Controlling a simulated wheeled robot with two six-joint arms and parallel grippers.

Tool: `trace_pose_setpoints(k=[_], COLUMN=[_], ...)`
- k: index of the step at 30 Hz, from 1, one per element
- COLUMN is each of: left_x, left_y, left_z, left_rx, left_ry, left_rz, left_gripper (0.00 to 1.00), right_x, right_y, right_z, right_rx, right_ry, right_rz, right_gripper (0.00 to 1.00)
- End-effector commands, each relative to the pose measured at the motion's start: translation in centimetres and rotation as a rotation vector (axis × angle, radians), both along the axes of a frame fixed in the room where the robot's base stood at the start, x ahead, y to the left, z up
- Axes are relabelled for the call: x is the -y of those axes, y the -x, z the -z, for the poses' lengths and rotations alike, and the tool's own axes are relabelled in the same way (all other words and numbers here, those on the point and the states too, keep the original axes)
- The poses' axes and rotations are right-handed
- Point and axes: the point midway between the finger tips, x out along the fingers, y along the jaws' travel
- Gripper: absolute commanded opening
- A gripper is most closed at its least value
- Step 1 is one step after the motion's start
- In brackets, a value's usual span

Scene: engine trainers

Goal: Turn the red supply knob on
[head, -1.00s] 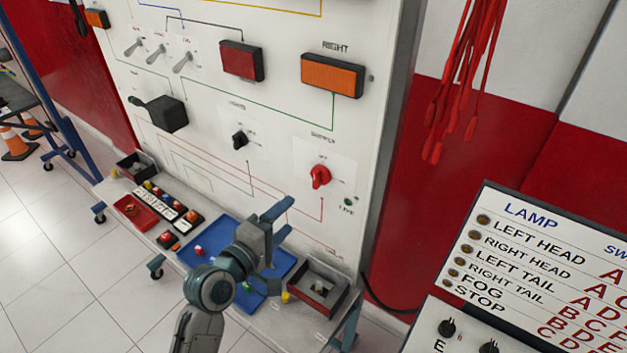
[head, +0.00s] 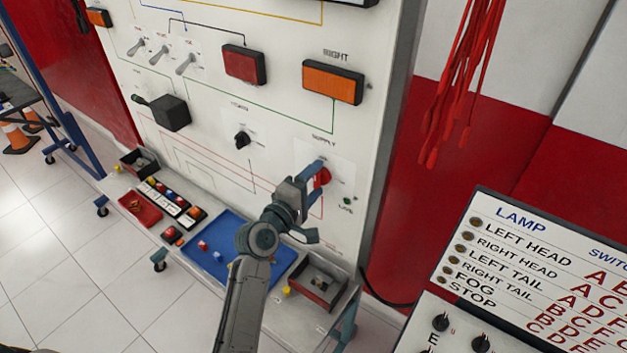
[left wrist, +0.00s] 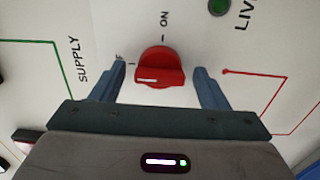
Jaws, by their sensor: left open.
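The red supply knob (head: 322,178) is on the white panel under the SUPPLY label, partly hidden by my left gripper in the head view. In the left wrist view the knob (left wrist: 160,68) has its grip bar lying across the picture. Its white line is on the left half, toward a partly hidden label ending in F; the ON mark is above the knob. My left gripper (head: 319,198) is open at the panel. Its fingers (left wrist: 159,80) are on either side of the knob, with a visible gap on each side. My right gripper is not in view.
A black knob (head: 242,139) and an orange RIGHT lamp (head: 333,82) are nearby on the panel. A green LIVE light (head: 347,200) is just right of the supply knob. Below are a blue tray (head: 205,262) and a dark bin (head: 322,292). A lamp chart (head: 540,262) stands at right.

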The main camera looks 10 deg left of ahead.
Motion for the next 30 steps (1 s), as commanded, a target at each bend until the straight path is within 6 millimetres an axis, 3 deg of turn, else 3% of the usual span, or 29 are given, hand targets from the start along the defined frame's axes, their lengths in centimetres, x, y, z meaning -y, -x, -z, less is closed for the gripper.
trace_pose_setpoints(k=[4, 11, 12, 23, 30], left_x=[0.0, 0.0, 0.0, 0.0, 0.0], left_y=[0.0, 0.0, 0.0, 0.0, 0.0], left_z=[0.0, 0.0, 0.0, 0.2, 0.4], left_rx=[0.0, 0.0, 0.0, 0.024, 0.086], left_ry=[0.0, 0.0, 0.0, -0.058, -0.209], left_rz=[0.0, 0.0, 0.0, 0.0, 0.0], left_gripper=[0.68, 0.25, 0.23, 0.24, 0.24], right_x=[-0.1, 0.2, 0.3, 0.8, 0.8], right_y=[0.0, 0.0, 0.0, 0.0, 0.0], right_z=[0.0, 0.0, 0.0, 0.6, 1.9], right_rx=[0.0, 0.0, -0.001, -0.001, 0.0], right_ry=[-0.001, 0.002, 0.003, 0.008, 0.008], right_rz=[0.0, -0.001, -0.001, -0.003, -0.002], right_gripper=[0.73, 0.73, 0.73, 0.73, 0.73])
